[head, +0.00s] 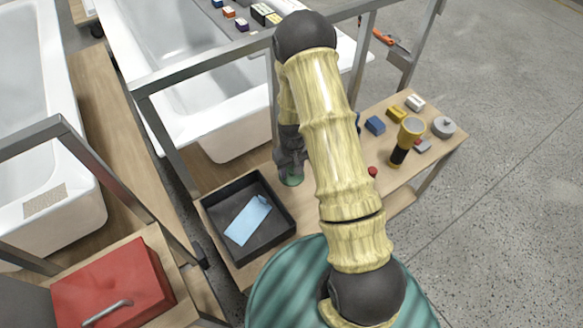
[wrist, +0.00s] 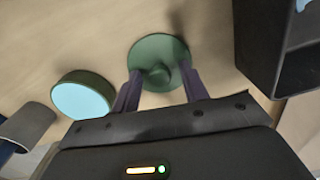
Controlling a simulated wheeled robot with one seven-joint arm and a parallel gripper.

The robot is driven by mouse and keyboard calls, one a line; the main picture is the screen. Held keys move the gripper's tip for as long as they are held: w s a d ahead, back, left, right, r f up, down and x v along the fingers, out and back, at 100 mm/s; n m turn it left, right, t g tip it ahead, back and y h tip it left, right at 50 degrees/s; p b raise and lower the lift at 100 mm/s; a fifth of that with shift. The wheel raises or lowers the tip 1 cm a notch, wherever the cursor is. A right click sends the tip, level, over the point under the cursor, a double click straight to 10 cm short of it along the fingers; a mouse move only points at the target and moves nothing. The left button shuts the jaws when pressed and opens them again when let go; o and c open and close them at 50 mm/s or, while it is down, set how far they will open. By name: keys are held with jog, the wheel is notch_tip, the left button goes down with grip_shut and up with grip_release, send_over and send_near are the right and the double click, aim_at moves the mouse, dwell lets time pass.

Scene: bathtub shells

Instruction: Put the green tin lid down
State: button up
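The green tin lid (wrist: 158,48) is a round dark green disc with a small knob in its middle. In the wrist view it lies against the wooden tabletop, knob towards me. My gripper (wrist: 160,70) is right over it, its two dark fingers apart on either side of the knob, with gaps between knob and fingers. The fingertips overlap the lid's edges in the picture; I cannot tell whether they touch it. In the head view the green lid (head: 292,181) shows just under my gripper (head: 290,170), beside the black tray, partly hidden.
A black tray (head: 208,215) holding a light blue piece stands close by; its wall (wrist: 262,60) is right of the lid. A round green-rimmed, pale blue thing (wrist: 82,97) lies left. Blocks, a torch (head: 405,140) and a grey disc (head: 444,128) stand at the bench's far end.

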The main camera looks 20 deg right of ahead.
aim_at(292, 171)
jog(key=shift+s, duration=0.1)
jog(key=shift+r, duration=0.35)
notch_tip(292, 171, up, 12)
jog(key=shift+f, duration=0.2)
jog(key=shift+r, duration=0.1)
dwell(0.5)
jog(key=s+r+m+t, duration=0.1)
jog(key=s+r+t, duration=0.1)
jog(key=s+r, duration=1.1)
jog(key=shift+s+m+t, duration=0.3)
jog(key=shift+s+m, duration=0.1)
jog(key=shift+s, duration=0.25)
jog(key=shift+r, duration=0.15)
